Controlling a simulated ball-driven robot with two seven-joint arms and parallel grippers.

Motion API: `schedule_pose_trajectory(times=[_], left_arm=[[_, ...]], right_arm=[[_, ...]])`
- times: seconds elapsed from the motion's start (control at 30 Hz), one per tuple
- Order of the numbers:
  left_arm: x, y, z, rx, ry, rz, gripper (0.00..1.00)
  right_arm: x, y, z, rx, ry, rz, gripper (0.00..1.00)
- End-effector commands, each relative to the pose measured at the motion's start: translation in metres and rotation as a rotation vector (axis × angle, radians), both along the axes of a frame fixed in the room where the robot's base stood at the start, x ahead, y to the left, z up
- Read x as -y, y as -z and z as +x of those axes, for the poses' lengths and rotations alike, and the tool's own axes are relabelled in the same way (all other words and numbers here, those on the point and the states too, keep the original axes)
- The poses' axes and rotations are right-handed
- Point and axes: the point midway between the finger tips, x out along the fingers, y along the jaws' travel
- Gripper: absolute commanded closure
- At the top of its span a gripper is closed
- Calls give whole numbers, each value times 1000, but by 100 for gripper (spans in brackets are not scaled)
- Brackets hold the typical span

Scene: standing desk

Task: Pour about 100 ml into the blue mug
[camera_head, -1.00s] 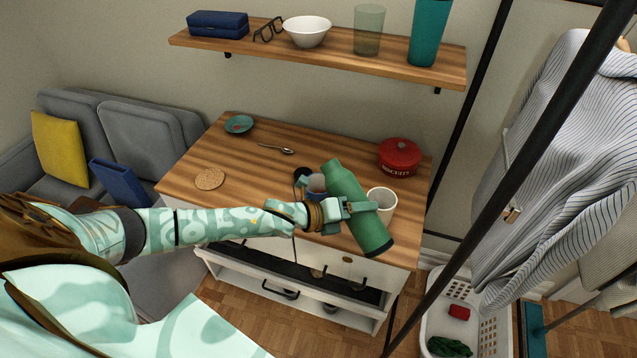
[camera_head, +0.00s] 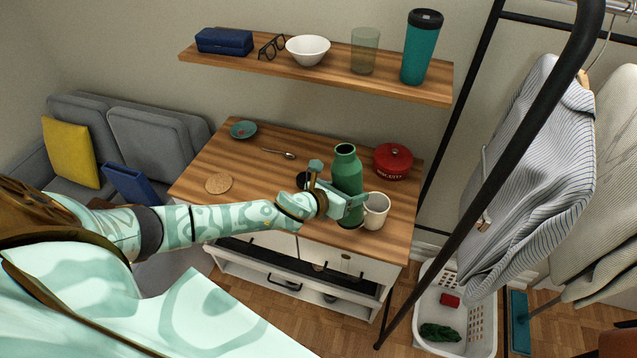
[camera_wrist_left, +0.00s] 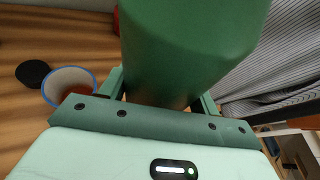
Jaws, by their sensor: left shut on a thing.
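The green bottle (camera_head: 347,172) is upright with its dark mouth open at the top, near the desk's front right. My left gripper (camera_head: 348,203) is shut around its lower body; whether the base touches the desk I cannot tell. The bottle also fills the upper middle of the left wrist view (camera_wrist_left: 190,45). A blue-rimmed mug (camera_wrist_left: 69,84) stands upright left of the bottle in the wrist view, with something reddish inside. In the head view my gripper mostly hides that mug. My right gripper is not in view.
A cream mug (camera_head: 376,211) stands close right of the bottle. A black round lid (camera_wrist_left: 33,73) lies beside the blue-rimmed mug. A red tin (camera_head: 393,160) is behind. A cork coaster (camera_head: 219,183), spoon (camera_head: 279,153) and teal dish (camera_head: 243,130) lie left. A shelf (camera_head: 320,68) hangs above.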

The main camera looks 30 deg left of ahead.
Motion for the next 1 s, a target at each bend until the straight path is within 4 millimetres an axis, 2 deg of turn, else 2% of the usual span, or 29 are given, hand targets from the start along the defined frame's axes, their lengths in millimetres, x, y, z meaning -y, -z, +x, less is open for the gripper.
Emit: schedule_pose_trajectory(times=[0.1, 0.3, 1.0], left_arm=[[-3, -9, 2, 41, 0, 105, 85], [-6, -11, 3, 70, 2, 184, 85], [-6, -10, 3, 70, 2, 185, 85]], right_arm=[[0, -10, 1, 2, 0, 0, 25], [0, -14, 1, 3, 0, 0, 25], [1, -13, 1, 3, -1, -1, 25]])
